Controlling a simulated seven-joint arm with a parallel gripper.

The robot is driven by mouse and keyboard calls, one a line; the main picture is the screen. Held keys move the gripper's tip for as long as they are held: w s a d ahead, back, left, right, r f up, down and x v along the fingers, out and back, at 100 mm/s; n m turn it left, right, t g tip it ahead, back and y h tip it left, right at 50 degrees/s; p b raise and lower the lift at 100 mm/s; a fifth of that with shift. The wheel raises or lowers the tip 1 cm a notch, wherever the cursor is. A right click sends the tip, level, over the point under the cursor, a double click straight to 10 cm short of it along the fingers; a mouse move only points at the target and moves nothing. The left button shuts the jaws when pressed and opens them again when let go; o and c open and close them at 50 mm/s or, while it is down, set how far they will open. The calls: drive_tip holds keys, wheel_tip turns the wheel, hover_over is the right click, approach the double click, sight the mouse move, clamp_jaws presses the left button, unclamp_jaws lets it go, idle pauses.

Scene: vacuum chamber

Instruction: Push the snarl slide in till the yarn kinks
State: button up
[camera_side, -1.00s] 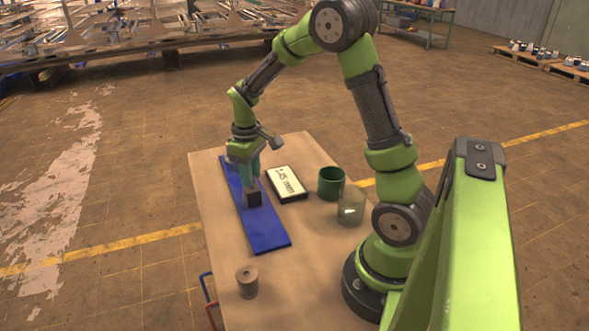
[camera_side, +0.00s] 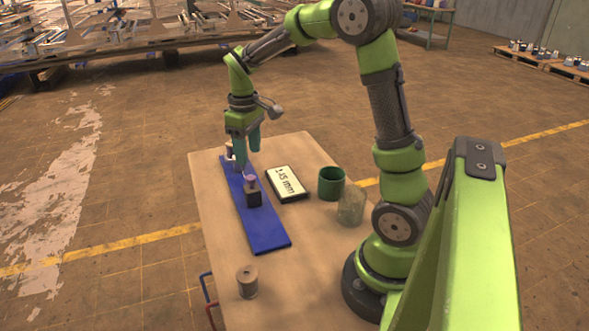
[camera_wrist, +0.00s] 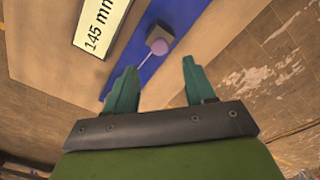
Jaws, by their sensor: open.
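The long blue board (camera_side: 264,229) lies on the table. A dark block (camera_side: 254,199) with a pinkish-purple knob (camera_side: 250,182) stands on it; I take this for the slide. Block (camera_wrist: 160,32) and knob (camera_wrist: 159,47) also show in the wrist view. A thin pale line, perhaps the yarn (camera_wrist: 148,57), runs from the knob toward my fingers; it looks straight. A pale fitting (camera_side: 229,151) at the board's far end is partly hidden by a finger. My gripper (camera_side: 247,158) is open and empty above the board's far part, apart from the block.
A display (camera_side: 287,183) reading about 145 mm, its decimal point unclear, lies right of the board. A green cup (camera_side: 331,184) and a clear glass (camera_side: 351,207) stand further right. A grey-brown spool (camera_side: 247,283) stands near the front edge. The table's front middle is clear.

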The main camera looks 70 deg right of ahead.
wheel_tip(320, 180, up, 10)
drive_tip(key=shift+f, duration=0.2)
drive_tip(key=s+a+m+t+y, duration=0.2)
drive_tip(key=s+a+m+t, duration=0.2)
drive_tip(key=s+a, duration=0.9)
drive_tip(key=a+t, duration=0.2)
drive_tip(key=t, duration=0.1)
drive_tip(key=shift+s+a+f, duration=0.25)
drive_tip(key=shift+s+a, duration=0.05)
drive_tip(key=shift+a, duration=0.05)
drive_tip(key=shift+d, duration=0.1)
